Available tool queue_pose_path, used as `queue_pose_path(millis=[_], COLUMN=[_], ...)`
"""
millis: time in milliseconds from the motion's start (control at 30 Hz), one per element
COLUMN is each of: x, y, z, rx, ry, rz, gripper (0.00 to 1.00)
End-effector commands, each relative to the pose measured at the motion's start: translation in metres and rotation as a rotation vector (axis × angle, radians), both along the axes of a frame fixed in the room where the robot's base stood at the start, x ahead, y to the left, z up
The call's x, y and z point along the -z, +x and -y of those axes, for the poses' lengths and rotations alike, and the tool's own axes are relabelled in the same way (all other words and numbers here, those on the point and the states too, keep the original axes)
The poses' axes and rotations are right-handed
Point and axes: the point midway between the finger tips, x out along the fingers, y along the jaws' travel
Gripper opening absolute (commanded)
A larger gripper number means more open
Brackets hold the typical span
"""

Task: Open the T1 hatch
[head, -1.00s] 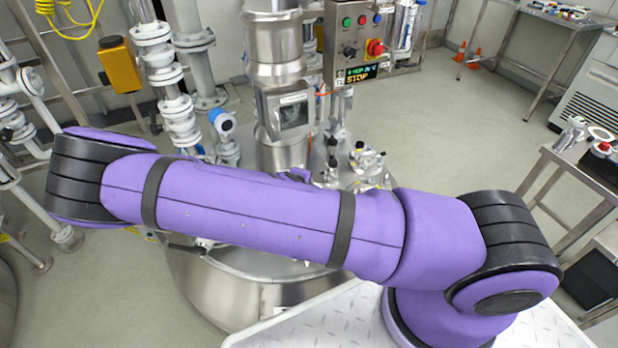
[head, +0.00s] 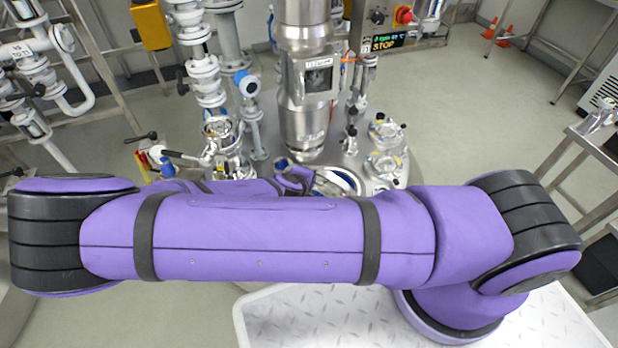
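The steel vessel (head: 352,158) stands behind my arm, and only part of its top shows. A round rim with a shiny ring (head: 337,181) on the vessel top, likely the T1 hatch opening, is half hidden behind my upper arm. I cannot read a T1 label on it or tell clearly how its lid stands. My gripper end (head: 296,178) shows only as a small purple and dark part just left of the ring, over the vessel top. Its fingers are hidden, so I cannot tell their state or whether they touch anything.
A steel column (head: 312,95) rises from the vessel top, with clamped fittings (head: 385,150) to its right. A control box (head: 400,25) reads STOP. White pipes and valves (head: 205,80) crowd the left. Steel tables (head: 590,130) stand at the right; the floor between is clear.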

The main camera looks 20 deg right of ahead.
Motion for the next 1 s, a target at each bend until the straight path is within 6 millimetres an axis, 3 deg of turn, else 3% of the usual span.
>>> queue_pose_path(millis=[267,300,400,1000], x=[0.0029,0.0028,0.0020,-0.0006], y=[-0.0010,-0.0009,-0.0005,0.0008], z=[0.0002,0.0002,0.0004,0.0003], rx=[0.000,0.000,0.000,0.000], ry=[-0.001,-0.001,-0.001,0.000], rz=[-0.006,-0.006,-0.004,0.002], gripper=[0.00,0.23,0.39,0.39])
